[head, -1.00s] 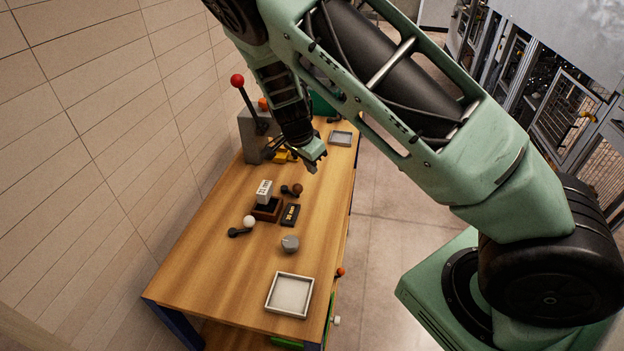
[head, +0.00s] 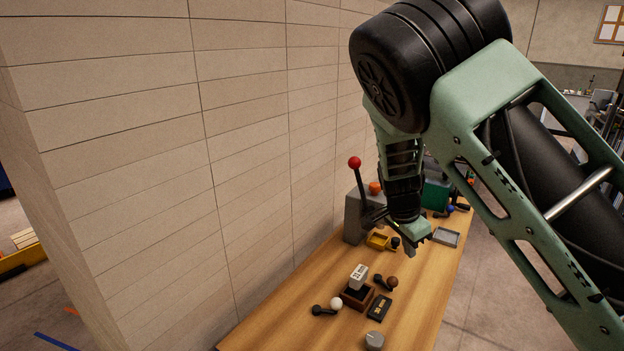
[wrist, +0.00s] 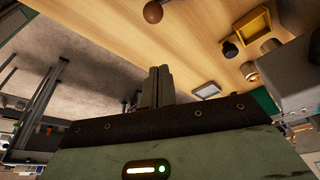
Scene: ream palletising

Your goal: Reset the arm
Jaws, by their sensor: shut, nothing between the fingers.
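My gripper (head: 411,252) hangs at the end of the green and black arm, above the wooden table (head: 290,318). In the wrist view the two grey fingers of my gripper (wrist: 158,72) lie side by side, shut, with nothing seen between them. In the head view its fingertips overlap the table's far half, close to a yellow bin (head: 377,240) and a grey tray (head: 446,237). It appears apart from the things on the table.
A grey machine with a red-knobbed lever (head: 355,162) stands by the tiled wall (head: 150,150). On the table are a white block (head: 358,276) above a brown box, a black box (head: 379,307), a grey knob (head: 374,341) and a white ball (head: 336,303).

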